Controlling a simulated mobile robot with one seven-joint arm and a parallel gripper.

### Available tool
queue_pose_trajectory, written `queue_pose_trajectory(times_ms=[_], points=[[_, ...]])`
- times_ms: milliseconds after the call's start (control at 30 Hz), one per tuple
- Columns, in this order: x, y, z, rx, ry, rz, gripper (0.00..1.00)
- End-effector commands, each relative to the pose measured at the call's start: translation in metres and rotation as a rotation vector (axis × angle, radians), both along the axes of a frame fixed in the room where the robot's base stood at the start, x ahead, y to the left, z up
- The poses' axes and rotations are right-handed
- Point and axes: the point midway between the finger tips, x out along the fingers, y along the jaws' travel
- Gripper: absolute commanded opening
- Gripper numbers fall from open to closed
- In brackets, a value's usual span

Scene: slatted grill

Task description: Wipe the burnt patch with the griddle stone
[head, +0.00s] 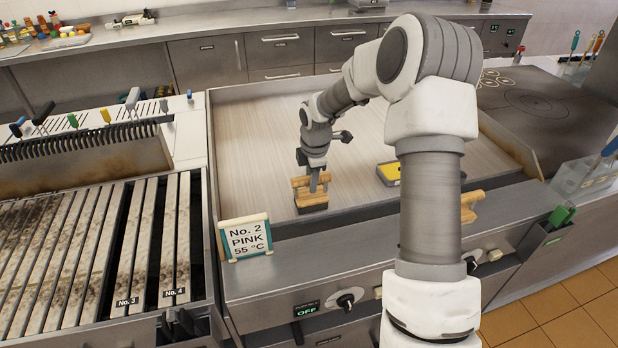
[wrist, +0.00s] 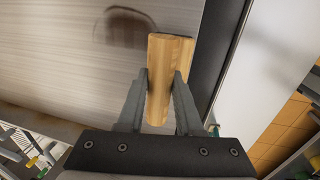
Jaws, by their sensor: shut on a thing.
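My gripper (head: 313,183) is shut on the wooden handle of the griddle stone (head: 312,202), a dark block near the front left of the smooth griddle plate (head: 250,135). I cannot tell whether the block touches the plate. In the wrist view the wooden handle (wrist: 170,75) stands between both fingers (wrist: 160,90) and hides most of the block. A dark brown curved mark, which looks like the burnt patch (wrist: 128,22), shows on the plate just left of the handle's far end. In the head view I cannot make the patch out.
A yellow pad in a dark holder (head: 388,173) lies on the plate to the right. A framed sign (head: 246,240) stands at the front left edge. Raised walls border the plate. The slatted grill (head: 60,250) is to the left. The plate's back left is clear.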

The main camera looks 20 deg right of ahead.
Motion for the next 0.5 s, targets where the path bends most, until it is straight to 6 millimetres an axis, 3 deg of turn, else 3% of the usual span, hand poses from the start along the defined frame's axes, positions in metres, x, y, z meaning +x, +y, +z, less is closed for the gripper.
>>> queue_pose_trajectory(times_ms=[200,500], points=[[0.0,-0.019,0.003,-0.001,0.0,-0.003,0.0],[0.016,-0.02,0.002,-0.001,-0.004,-0.001,0.0]])
